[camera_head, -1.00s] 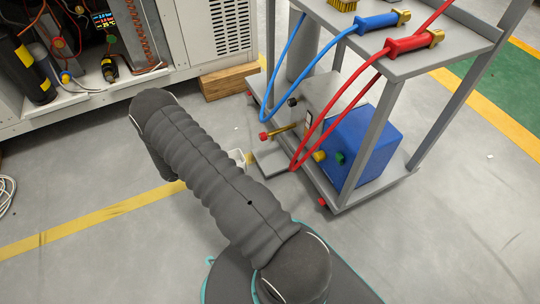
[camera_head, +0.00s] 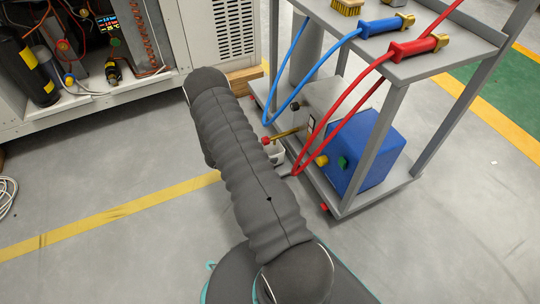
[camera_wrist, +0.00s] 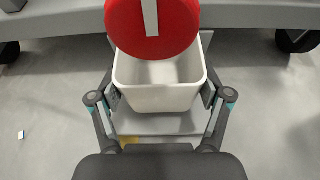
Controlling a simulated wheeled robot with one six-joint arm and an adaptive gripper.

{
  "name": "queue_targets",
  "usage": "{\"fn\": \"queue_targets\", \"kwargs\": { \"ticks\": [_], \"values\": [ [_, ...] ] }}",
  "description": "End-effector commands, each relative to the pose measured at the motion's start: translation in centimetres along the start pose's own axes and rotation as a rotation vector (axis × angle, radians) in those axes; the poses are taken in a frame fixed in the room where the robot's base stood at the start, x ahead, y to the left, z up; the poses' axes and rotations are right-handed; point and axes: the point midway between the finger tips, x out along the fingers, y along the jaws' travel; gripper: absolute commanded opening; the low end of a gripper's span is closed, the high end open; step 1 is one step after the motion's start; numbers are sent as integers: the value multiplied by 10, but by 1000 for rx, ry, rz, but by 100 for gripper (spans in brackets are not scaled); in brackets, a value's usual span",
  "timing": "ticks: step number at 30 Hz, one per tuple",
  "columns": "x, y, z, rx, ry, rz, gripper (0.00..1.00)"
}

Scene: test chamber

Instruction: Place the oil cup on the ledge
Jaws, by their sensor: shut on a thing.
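The oil cup (camera_wrist: 158,104) is a white, square, open-topped cup. My gripper (camera_wrist: 161,94) is shut on it, with one finger at each side wall. In the head view the cup (camera_head: 276,156) shows only in part, because my arm covers the rest and my gripper. The ledge (camera_wrist: 160,124) is a flat grey plate low on the cart, seen below the cup in the wrist view. Whether the cup touches it, I cannot tell. A red round knob (camera_wrist: 152,28) hangs over the cup's far rim in the wrist view; in the head view it sits on a brass stem (camera_head: 287,134).
The grey cart (camera_head: 375,165) carries a blue box (camera_head: 372,150), with red (camera_head: 360,95) and blue (camera_head: 310,75) hoses hanging at its near side. A white cabinet (camera_head: 215,35) and a wooden block (camera_head: 245,80) stand behind.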

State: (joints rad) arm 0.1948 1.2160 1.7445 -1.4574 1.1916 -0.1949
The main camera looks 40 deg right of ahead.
Motion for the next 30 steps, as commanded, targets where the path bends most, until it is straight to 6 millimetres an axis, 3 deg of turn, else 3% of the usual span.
{"fn": "queue_targets", "kwargs": {
  "ticks": [1, 3, 17, 18, 20, 30],
  "values": [
    [9, -1, 3, 2, 0, -4, 43],
    [12, 0, -9, -2, 0, 0, 43],
    [14, 0, -15, 0, -1, 0, 43],
    [14, 0, -14, 0, 0, 0, 87],
    [14, 0, -14, 0, 0, 0, 100],
    [13, 0, -13, 0, 0, 0, 100]
  ]
}}
